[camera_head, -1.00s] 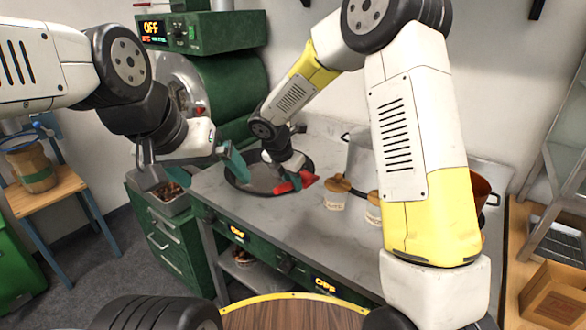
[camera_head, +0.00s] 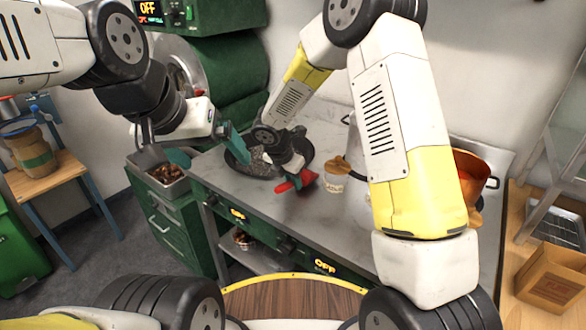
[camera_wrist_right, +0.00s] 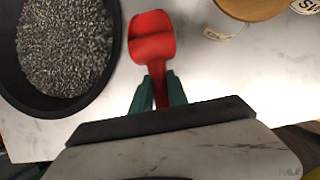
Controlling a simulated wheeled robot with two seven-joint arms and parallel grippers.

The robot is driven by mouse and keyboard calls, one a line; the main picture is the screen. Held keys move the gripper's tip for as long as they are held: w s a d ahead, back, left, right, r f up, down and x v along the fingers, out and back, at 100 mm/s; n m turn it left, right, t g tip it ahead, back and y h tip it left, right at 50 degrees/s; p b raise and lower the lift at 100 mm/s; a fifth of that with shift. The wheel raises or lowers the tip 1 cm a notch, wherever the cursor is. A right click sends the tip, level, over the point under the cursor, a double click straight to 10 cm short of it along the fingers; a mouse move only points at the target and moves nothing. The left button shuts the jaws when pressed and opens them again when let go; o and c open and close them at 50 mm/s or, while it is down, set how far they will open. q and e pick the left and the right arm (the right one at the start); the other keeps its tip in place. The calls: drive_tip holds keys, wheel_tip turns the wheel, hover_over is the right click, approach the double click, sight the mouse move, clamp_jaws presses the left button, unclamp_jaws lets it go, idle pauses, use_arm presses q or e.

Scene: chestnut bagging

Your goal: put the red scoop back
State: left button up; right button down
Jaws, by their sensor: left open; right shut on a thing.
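The red scoop (camera_head: 296,182) is held in my right gripper (camera_head: 287,173), over the grey counter just beside the dark round pan (camera_head: 303,147). In the right wrist view, the green fingers of this gripper (camera_wrist_right: 158,90) are shut on the handle of the red scoop (camera_wrist_right: 152,42). The bowl of the scoop looks empty and points away from the gripper. I cannot tell whether it touches the counter. The pan (camera_wrist_right: 14,80) holds small grey pebbles and stands left of the scoop. My left gripper (camera_head: 207,149) is open and empty, left of the pan, above a metal bin of chestnuts (camera_head: 178,190).
A copper pot (camera_head: 474,176) is behind my right arm. The counter's front (camera_head: 285,220) is clear.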

drive_tip(key=shift+f, duration=0.5)
drive_tip(key=c, duration=1.2)
unclamp_jaws()
drive_tip(key=shift+r, duration=0.1)
drive_tip(key=v, duration=0.7)
drive_tip(key=shift+d+r, duration=0.1)
drive_tip(key=shift+r, duration=0.35)
drive_tip(key=s+d+r+m+y, duration=0.1)
drive_tip(key=s+d+r+m, duration=0.7)
drive_tip(key=d+r+m, duration=0.3)
drive_tip(key=s+d+r+m+t+y, duration=0.1)
drive_tip(key=s+r+m, duration=0.3)
drive_tip(key=s+m, duration=0.4)
drive_tip(key=s+d+r+m+t+y, duration=0.1)
drive_tip(key=s+d+r+m+y, duration=0.2)
drive_tip(key=s+m, duration=0.5)
drive_tip(key=shift+d+r+m, duration=0.4)
drive_tip(key=shift+r+m, duration=0.2)
drive_tip(key=shift+r, duration=0.15)
